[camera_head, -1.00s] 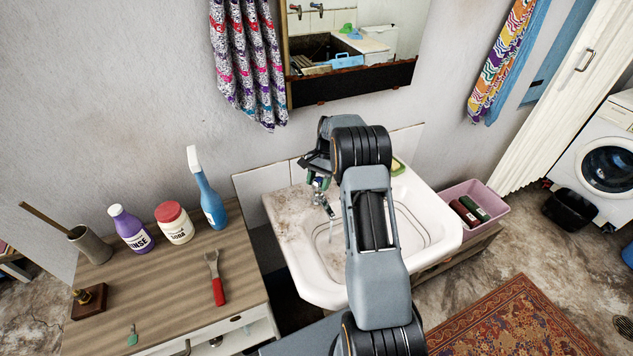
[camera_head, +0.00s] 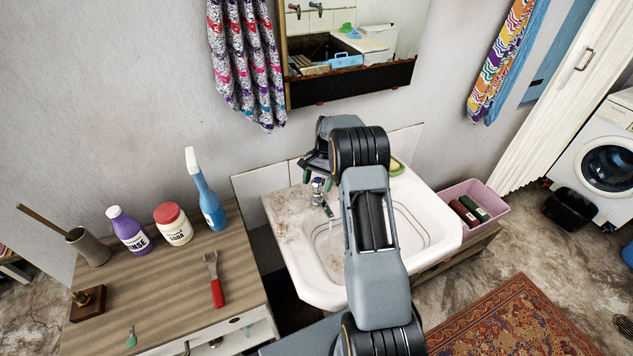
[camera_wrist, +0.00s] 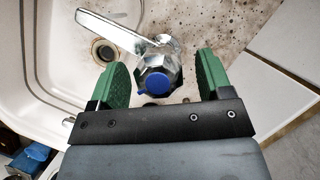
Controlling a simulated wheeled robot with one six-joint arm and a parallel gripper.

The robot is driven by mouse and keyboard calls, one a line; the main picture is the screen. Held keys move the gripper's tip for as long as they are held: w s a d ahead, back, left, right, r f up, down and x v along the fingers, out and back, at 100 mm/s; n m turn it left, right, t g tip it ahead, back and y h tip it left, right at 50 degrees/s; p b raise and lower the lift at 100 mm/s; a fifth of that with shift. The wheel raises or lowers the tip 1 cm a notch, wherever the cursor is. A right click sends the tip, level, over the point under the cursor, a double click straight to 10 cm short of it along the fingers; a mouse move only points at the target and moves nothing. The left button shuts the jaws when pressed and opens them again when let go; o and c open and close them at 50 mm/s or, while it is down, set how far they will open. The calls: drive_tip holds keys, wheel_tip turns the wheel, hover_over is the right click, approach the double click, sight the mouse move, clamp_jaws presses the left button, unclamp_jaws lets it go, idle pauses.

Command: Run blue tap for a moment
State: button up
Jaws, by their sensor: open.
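The chrome tap (camera_head: 319,190) stands at the back of the white washbasin (camera_head: 443,222), with its spout over the bowl. In the wrist view, its knob with a round blue cap (camera_wrist: 158,83) sits between the two green fingers of my gripper (camera_wrist: 163,72). The fingers are apart, with a gap on each side of the knob. In the head view, my gripper (camera_head: 312,172) is just above the tap and partly hidden by my arm. A faint pale streak shows below the spout; I cannot clearly tell whether it is running water.
A mirror (camera_head: 350,70) hangs above the basin. A yellow-green item (camera_head: 396,165) lies on the basin's back rim. A pink crate (camera_head: 474,205) stands at right.

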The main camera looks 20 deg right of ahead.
wheel_tip(320, 180, up, 2)
drive_tip(key=shift+w+r+b, duration=0.15)
drive_tip(key=shift+r+b, duration=0.1)
drive_tip(key=shift+b, duration=0.3)
drive_tip(key=s+a+r+b, duration=0.3)
drive_tip(key=s+r, duration=0.7)
drive_tip(key=s, duration=0.4)
drive_tip(key=shift+r, duration=0.3)
idle(4.2)
